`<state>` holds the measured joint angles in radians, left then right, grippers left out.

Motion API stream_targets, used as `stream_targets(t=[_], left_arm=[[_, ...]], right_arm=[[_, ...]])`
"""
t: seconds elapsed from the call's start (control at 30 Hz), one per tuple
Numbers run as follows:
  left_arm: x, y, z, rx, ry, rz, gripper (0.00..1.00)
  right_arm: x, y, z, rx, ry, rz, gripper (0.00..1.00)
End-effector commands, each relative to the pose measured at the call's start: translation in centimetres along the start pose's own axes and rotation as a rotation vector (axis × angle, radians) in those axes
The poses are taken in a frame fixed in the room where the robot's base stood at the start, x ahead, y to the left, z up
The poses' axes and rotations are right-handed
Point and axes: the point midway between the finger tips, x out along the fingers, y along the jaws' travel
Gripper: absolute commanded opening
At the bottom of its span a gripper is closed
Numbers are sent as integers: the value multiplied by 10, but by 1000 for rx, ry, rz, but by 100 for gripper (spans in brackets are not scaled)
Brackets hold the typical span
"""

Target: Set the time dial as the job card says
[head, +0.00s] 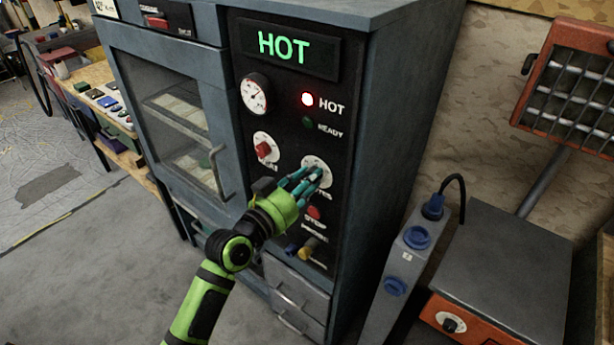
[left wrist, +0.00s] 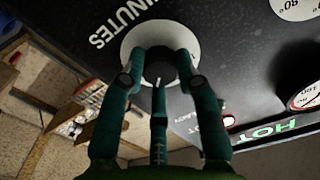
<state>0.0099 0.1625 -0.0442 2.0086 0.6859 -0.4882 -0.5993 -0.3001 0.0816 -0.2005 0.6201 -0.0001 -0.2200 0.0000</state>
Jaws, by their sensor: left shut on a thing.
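The time dial (head: 318,167) is a round white plate on the black control panel, partly hidden behind my fingers in the head view. In the left wrist view the white dial plate (left wrist: 134,40) carries a dark round knob (left wrist: 160,66), beside the word MINUTES. My left gripper (head: 307,179) has its teal fingers shut around this knob; the fingers also show in the left wrist view (left wrist: 160,76). The dial's numbers cannot be read here. My right gripper is out of view.
The blue-grey oven shows a green HOT display (head: 284,48), a lit red HOT lamp (head: 308,99), a gauge (head: 254,93) and a red knob (head: 263,149). Below the dial is a red button (head: 314,212). A grey box (head: 495,285) and orange-framed heater (head: 570,85) stand right.

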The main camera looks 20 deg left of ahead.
Motion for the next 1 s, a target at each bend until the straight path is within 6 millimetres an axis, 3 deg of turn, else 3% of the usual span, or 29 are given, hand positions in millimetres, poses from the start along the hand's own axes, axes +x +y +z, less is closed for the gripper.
stream_targets(t=[0.6, 1.0], left_arm=[[0, 0, -2, -561, 0, -1, 0], [0, -1, -2, -774, 2, -1, 0]], right_arm=[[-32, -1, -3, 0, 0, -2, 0], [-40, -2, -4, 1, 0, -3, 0]])
